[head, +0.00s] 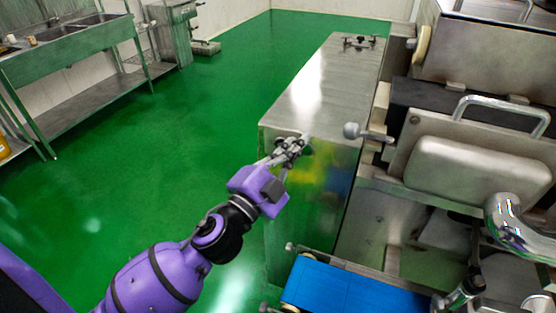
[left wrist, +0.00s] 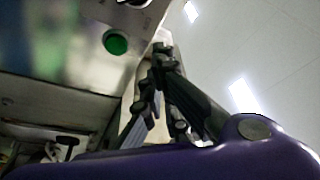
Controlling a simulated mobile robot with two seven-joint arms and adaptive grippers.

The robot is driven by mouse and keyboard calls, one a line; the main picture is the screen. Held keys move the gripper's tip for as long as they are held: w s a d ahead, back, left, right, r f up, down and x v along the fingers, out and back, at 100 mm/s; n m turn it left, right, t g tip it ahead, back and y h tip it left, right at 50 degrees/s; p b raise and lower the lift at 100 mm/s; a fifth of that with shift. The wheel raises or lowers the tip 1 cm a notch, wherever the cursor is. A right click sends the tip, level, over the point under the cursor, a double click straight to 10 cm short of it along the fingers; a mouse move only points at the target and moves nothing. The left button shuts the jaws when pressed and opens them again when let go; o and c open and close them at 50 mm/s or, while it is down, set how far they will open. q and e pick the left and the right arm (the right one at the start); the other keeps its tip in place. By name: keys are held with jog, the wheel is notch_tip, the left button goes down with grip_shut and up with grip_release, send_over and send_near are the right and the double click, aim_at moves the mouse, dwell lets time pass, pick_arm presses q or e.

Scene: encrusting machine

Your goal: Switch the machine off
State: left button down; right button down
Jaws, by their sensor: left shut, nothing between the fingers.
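The machine's stainless steel cabinet (head: 325,85) stands in the middle of the head view. My left gripper (head: 296,146) is at its near face, close to the top edge, and is shut with nothing held. In the left wrist view the shut fingertips (left wrist: 160,50) are beside a round green button (left wrist: 115,41) on a steel panel, to the right of it in the picture. I cannot tell whether they touch the panel. A dark round control (left wrist: 135,3) is cut off at the top edge. In the head view the gripper hides this part of the panel.
A blue conveyor belt (head: 350,290) lies low in front of the cabinet. A ball-ended lever (head: 352,131) sticks out right of my gripper. A steel housing with a handle (head: 500,105) fills the right side. Green floor (head: 150,150) is clear on the left, before a sink bench (head: 75,42).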

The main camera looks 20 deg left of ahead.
pick_arm(q)
jog(key=a+f, duration=0.1)
jog(key=w+a+f, duration=0.1)
jog(key=shift+w+a+f, duration=0.15)
jog(key=shift+w+a, duration=0.05)
jog(key=shift+a, duration=0.1)
jog(key=shift+w, duration=0.1)
pick_arm(e)
jog(key=shift+w+a, duration=0.1)
jog(key=shift+w, duration=0.15)
pick_arm(q)
jog(key=shift+b, duration=0.3)
